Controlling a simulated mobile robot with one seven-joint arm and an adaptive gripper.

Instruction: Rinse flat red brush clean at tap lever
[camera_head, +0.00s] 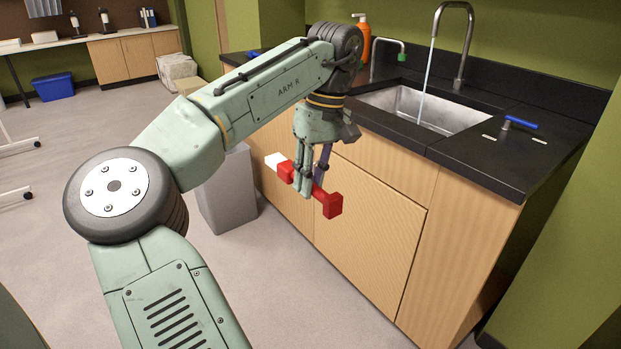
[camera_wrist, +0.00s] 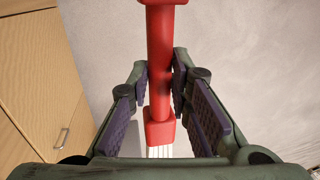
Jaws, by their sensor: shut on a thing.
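The flat red brush (camera_head: 330,203) is held sideways in my gripper (camera_head: 318,180), in front of the sink cabinet and below counter height. Its red end points to the right and its white bristles (camera_head: 275,161) to the left. In the wrist view my gripper (camera_wrist: 162,92) is shut on the red handle (camera_wrist: 160,60), and the bristles (camera_wrist: 159,151) show at the bottom. The tap (camera_head: 458,45) stands behind the sink, with a stream of water (camera_head: 427,67) falling into the basin. A blue tap lever (camera_head: 520,123) sits on the counter to the right of the sink.
The steel sink (camera_head: 440,118) is set in the black counter (camera_head: 480,165) over wooden cabinets (camera_head: 365,220). An orange bottle (camera_head: 364,42) and a smaller green-tipped tap (camera_head: 402,57) stand at its left. A grey bin (camera_head: 228,195) is on the floor left of the cabinet.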

